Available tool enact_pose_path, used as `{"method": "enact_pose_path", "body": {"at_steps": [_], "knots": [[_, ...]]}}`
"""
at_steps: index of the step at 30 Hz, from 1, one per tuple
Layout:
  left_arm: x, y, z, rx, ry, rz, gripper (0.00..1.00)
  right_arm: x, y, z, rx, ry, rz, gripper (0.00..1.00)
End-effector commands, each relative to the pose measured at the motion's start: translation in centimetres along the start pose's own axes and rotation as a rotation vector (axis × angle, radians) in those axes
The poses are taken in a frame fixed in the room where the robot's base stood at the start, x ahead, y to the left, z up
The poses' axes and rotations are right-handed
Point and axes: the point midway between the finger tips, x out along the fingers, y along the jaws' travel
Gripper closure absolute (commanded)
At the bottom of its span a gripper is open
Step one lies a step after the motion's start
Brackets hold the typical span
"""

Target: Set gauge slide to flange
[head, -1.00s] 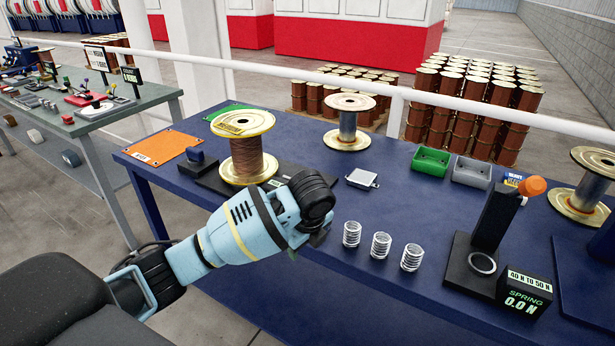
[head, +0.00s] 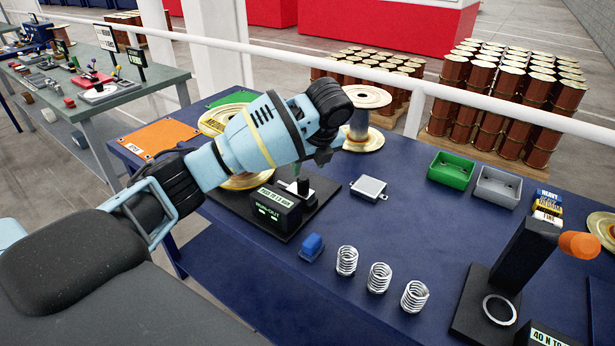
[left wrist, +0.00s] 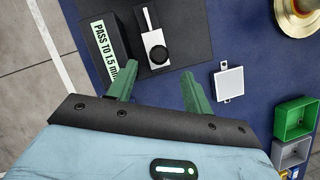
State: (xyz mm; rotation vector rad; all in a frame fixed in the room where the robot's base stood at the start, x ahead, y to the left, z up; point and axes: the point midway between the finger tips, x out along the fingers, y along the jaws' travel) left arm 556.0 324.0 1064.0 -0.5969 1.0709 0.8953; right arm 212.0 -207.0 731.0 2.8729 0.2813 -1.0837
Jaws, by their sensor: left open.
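The gauge slide (head: 305,189) is a small pale block with a black knob, on the black base of the run-out gauge. It also shows in the left wrist view (left wrist: 154,40). The gauge's box (head: 275,209) has a lit green display. The gauge's spool stands behind my left arm. Parts of its upper flange (head: 215,118) and lower flange (head: 245,182) show; its middle is hidden. My left gripper (left wrist: 160,90) is open and empty, green fingers apart, with the knob just beyond them in the wrist view. I cannot tell whether the slide touches the flange.
A silver square plate (head: 370,188) lies right of the gauge. A blue block (head: 312,247) and three springs (head: 380,278) stand in front. A second spool (head: 365,140), green bin (head: 451,170), grey bin (head: 497,187) and black press with orange knob (head: 510,270) are further right.

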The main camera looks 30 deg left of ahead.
Motion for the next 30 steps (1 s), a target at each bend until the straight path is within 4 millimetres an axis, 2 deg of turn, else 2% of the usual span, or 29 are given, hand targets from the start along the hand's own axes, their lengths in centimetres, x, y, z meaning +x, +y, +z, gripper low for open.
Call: {"method": "enact_pose_path", "body": {"at_steps": [8, 12, 18, 29, 30], "knots": [[3.2, 0.1, -0.1, 0.0, 0.002, 0.004, 0.49, -0.1, -0.1, 0.5, 0.001, -0.01, -0.001, 0.64], [5.3, 0.1, -0.1, -0.001, 0.001, 0.003, 0.49, 0.0, 0.0, 0.3, 0.001, -0.006, 0.0, 0.64], [7.2, 0.0, 0.0, -0.001, 0.0, 0.0, 0.49, 0.1, 0.0, -0.2, -0.001, 0.004, 0.001, 0.64], [7.7, 0.0, 0.0, 0.0, 0.0, 0.0, 0.49, 0.1, 0.0, -0.3, -0.001, 0.006, 0.001, 0.64], [7.7, 0.0, 0.0, 0.0, 0.0, 0.0, 0.53, 0.1, 0.1, -0.3, -0.001, 0.006, 0.001, 0.64]]}}
